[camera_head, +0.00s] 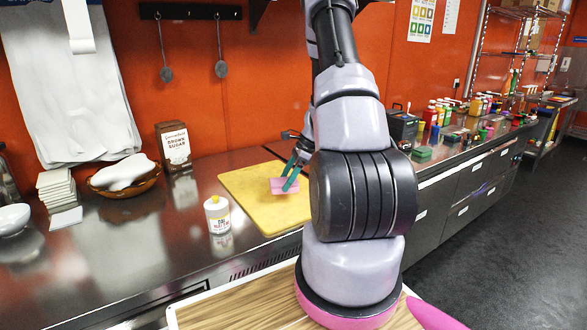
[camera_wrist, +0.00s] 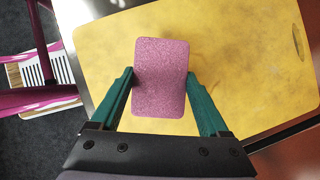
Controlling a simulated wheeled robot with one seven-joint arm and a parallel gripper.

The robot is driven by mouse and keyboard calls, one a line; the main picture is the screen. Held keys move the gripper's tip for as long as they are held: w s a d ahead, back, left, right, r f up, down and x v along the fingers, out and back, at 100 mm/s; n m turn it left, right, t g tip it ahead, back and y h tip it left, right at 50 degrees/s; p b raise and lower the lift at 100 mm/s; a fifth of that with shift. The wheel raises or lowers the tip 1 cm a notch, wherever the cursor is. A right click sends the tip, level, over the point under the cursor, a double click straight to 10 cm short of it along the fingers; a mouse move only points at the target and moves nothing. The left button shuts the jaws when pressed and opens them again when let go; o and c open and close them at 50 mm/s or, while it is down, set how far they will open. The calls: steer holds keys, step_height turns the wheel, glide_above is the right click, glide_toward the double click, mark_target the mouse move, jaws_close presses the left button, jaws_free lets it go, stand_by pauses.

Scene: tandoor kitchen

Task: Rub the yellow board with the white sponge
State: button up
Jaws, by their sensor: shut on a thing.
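The yellow board (camera_head: 243,184) lies flat on the steel counter. It fills much of the wrist view (camera_wrist: 255,75), with faint darker patches near the sponge. The sponge (camera_head: 280,188) looks pink, not white, in both views; no white sponge is seen. My gripper (camera_head: 289,175) has green fingers, shut on the two sides of the pink sponge (camera_wrist: 162,85). It holds the sponge over the middle to right part of the board. I cannot tell whether the sponge touches the board.
A white bottle (camera_head: 217,216) with a yellow cap stands just left of the board. A brown sugar box (camera_head: 173,146) and a basket (camera_head: 127,187) with a white cloth are further left. Several bottles and jars crowd the right counter. My arm hides the board's right side.

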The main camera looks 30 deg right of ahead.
steer(key=shift+r, duration=1.85)
steer(key=shift+w, duration=0.15)
